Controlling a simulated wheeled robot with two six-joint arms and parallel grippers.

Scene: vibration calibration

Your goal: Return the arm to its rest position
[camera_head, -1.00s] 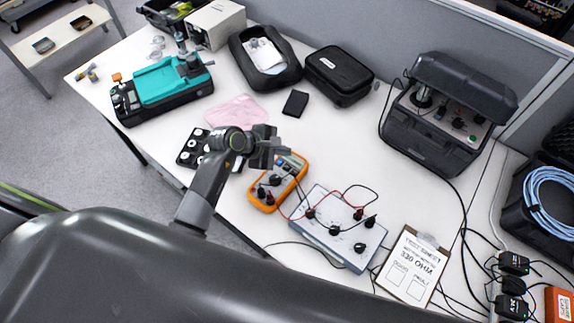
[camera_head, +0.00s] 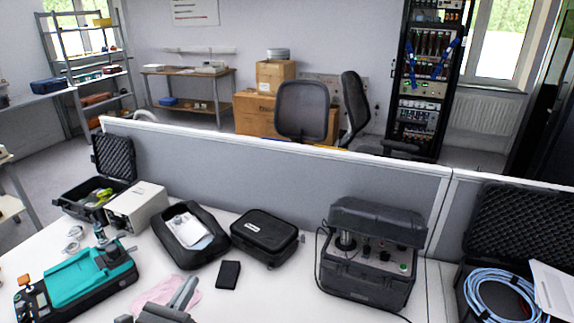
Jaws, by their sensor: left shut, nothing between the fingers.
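My left gripper (camera_head: 168,309) shows at the bottom edge of the head view, left of centre. It is shut and holds nothing. It appears in front of the pink cloth (camera_head: 146,298), and I cannot tell how high it is above the table. The rest of my left arm is below the picture. My right gripper is out of view.
On the white table (camera_head: 262,303) are a teal-topped device (camera_head: 84,279), a white box (camera_head: 137,207), an open black pouch (camera_head: 183,238), a black case (camera_head: 263,238), a black wallet (camera_head: 228,274) and an open instrument case (camera_head: 366,283). A grey partition (camera_head: 280,178) stands behind them.

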